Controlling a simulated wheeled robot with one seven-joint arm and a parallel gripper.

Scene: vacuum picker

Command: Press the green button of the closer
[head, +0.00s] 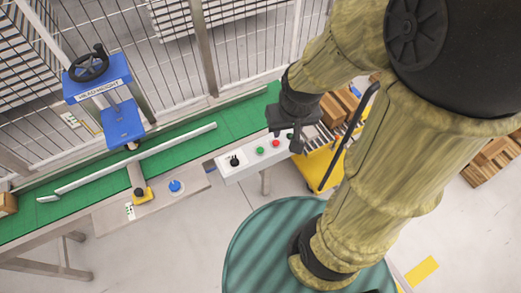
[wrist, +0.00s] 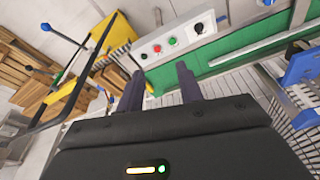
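A white control box (head: 230,173) is fixed at the front edge of the green conveyor. It carries a green button (head: 260,150), a red button (head: 276,143) and a black knob (head: 234,161).
The green conveyor (head: 180,148) runs behind the box, with a blue machine head marked HEAD HEIGHT (head: 98,90). A blue knob (head: 175,186) and a yellow-based black button (head: 140,194) are left of the box. A yellow cart (head: 322,168) stands at right.

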